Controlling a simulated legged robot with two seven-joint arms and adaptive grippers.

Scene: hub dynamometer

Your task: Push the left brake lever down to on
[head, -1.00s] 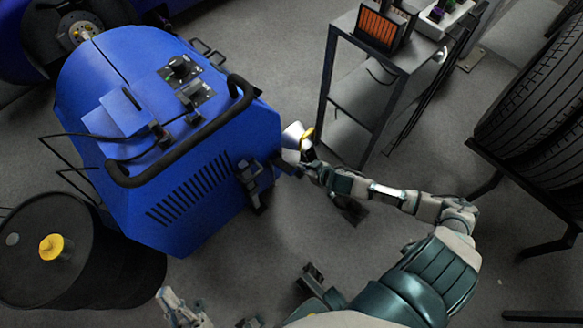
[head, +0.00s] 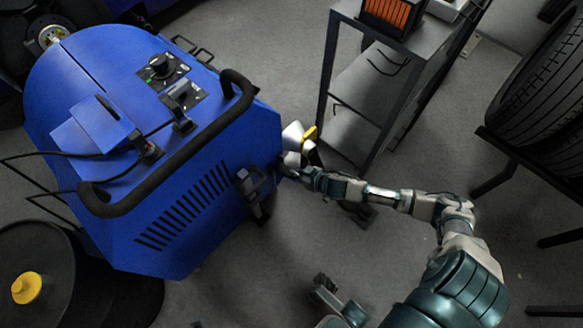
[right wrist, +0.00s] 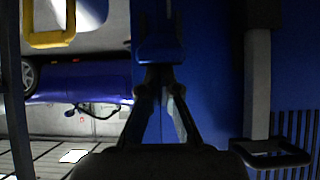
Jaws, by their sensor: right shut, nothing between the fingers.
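The blue dynamometer (head: 190,215) stands at left in the head view. My right gripper (head: 287,168) is at its right-hand side, by a lower corner; it is shut and empty. In the right wrist view its fingertips (right wrist: 160,75) meet just below a blue block (right wrist: 158,45) on the machine; I cannot tell if they touch it. A yellow loop handle (right wrist: 48,38) lies to their left, also seen in the head view (head: 310,133). A black loop-ended bar (right wrist: 270,152) lies to their right, also in the head view (head: 252,182). I cannot tell which part is the left brake lever.
A black handlebar (head: 165,160) crosses the machine's top. A grey shelf cart (head: 375,85) stands close behind my right forearm. Tyres on a black rack (head: 545,105) are at right. A black drum (head: 40,270) is at lower left.

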